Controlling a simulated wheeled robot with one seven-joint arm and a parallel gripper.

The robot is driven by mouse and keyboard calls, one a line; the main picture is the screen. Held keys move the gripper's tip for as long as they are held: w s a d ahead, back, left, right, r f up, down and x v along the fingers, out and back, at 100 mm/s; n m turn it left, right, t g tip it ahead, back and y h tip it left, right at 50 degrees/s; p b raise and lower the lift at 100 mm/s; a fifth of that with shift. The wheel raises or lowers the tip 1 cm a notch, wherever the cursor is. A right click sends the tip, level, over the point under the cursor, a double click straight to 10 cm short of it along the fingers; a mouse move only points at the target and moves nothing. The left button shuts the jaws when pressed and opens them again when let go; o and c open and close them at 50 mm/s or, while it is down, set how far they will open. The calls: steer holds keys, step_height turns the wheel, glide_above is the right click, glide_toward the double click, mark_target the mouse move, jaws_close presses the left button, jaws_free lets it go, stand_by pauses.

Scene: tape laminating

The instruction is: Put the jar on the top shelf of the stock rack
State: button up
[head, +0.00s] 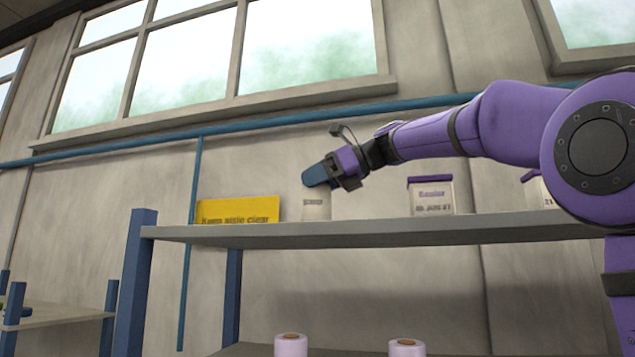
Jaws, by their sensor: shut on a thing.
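The jar (316,207), pale with a small label, is upright at the top shelf of the stock rack (400,232), left of its middle. My gripper (322,178) is shut on the upper part of the jar, coming from the right. A blue part at the gripper covers the jar's top. The shelf's front edge hides the jar's base, so I cannot tell whether it rests on the shelf or hangs just above.
A yellow sign (238,211) is close left of the jar. A pale container with a purple lid (431,197) stands to the right, with another (534,190) partly behind my arm. Pinkish rolls (291,345) are on the lower shelf. The shelf between the jar and the purple-lidded container looks clear.

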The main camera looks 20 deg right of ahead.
steer(key=shift+f, duration=0.1)
steer(key=o, duration=1.2)
steer(key=shift+c, duration=0.2)
steer(key=shift+s+d+r, duration=0.1)
steer(key=shift+d+r, duration=0.1)
steer(key=shift+d, duration=0.05)
steer(key=v, duration=1.1)
steer(key=shift+s+d, duration=0.2)
